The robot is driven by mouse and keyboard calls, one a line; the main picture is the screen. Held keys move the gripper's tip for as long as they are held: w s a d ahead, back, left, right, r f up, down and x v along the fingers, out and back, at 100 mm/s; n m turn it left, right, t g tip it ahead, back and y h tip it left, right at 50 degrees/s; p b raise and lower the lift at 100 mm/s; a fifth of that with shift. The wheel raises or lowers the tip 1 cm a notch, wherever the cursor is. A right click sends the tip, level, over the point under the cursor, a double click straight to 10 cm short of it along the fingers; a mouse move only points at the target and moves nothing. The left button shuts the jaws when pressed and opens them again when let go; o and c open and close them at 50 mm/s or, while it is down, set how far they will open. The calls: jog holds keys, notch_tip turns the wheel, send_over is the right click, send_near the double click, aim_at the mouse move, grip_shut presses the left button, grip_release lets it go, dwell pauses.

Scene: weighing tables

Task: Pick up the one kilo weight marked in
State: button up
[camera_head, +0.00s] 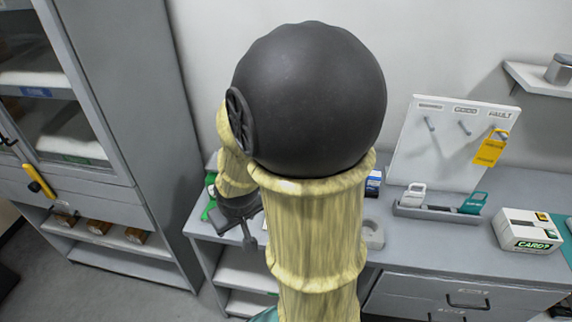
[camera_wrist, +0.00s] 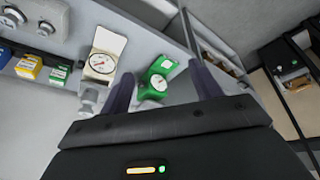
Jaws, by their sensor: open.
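My gripper (camera_wrist: 161,74) is open and empty in the wrist view, its two dark fingers apart. A green device with a round dial (camera_wrist: 155,82) shows between and beyond the fingers. I cannot tell how far below them it is. A small grey object (camera_wrist: 88,98) stands left of the left finger, partly hidden; it may be a weight, but I read no marking on it. In the head view my arm hides much of the bench, and no one kilo marking is readable.
A cream dial scale (camera_wrist: 102,56), a yellow box (camera_wrist: 29,66) and a small green box (camera_wrist: 58,75) are left of the fingers. In the head view, a pegboard (camera_head: 440,150) with a yellow tag (camera_head: 490,149) and a white box (camera_head: 528,230) are at right; a cabinet (camera_head: 125,90) is at left.

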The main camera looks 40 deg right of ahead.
jog(key=w+d+f+m+t+h+b, duration=0.15)
jog(key=w+d+t, duration=0.25)
jog(key=d, duration=1)
jog(key=s+d+r+t, duration=0.2)
jog(key=d+t, duration=0.3)
jog(key=d, duration=0.5)
jog(key=shift+s+r+m+h+b, duration=0.3)
jog(key=shift+s+m+h+b, duration=0.05)
jog(key=shift+s+b, duration=0.1)
jog(key=p+x, duration=0.2)
jog(key=x, duration=1)
jog(key=shift+w+d, duration=0.1)
